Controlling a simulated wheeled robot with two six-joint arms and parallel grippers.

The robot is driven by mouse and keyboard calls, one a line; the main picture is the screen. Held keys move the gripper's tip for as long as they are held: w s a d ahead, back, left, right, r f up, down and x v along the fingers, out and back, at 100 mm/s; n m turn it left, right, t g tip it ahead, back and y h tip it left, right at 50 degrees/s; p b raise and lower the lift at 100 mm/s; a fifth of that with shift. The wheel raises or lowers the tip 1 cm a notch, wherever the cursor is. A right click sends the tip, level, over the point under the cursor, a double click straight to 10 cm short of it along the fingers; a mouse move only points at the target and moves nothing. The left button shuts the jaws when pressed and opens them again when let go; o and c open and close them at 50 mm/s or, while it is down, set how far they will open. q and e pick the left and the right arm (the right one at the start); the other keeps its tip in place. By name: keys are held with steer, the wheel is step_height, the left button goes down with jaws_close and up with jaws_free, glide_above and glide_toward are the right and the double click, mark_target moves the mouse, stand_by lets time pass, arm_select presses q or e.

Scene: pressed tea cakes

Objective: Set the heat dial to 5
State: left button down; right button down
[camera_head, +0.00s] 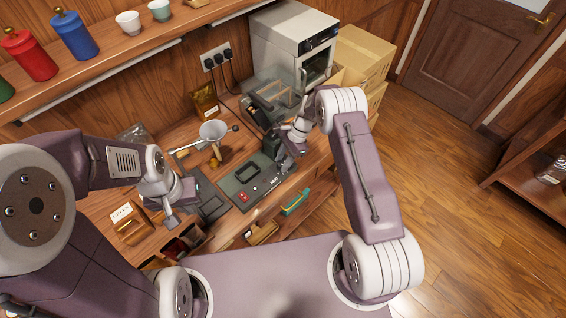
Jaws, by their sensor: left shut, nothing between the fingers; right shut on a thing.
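A dark green machine (248,174) stands on the wooden bench in the middle, with a black front panel (262,188) that carries a red switch (243,197) and small light markings. My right gripper (284,164) is shut at the right end of this panel, apparently on the heat dial. The dial is hidden by the gripper, and its setting cannot be read. My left gripper (171,221) is shut and empty, left of the machine, above the bench near a dark grey flat item (210,206).
A white oven (290,40) and cardboard boxes (362,55) are at the back. A labelled box (130,222) lies left, below my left arm. A shelf with red (30,57) and blue (75,36) canisters runs along the wall.

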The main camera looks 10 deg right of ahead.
stand_by(0.3)
steer(key=c, duration=1)
jaws_free()
steer(key=b+v, duration=0.3)
steer(key=v, duration=0.6)
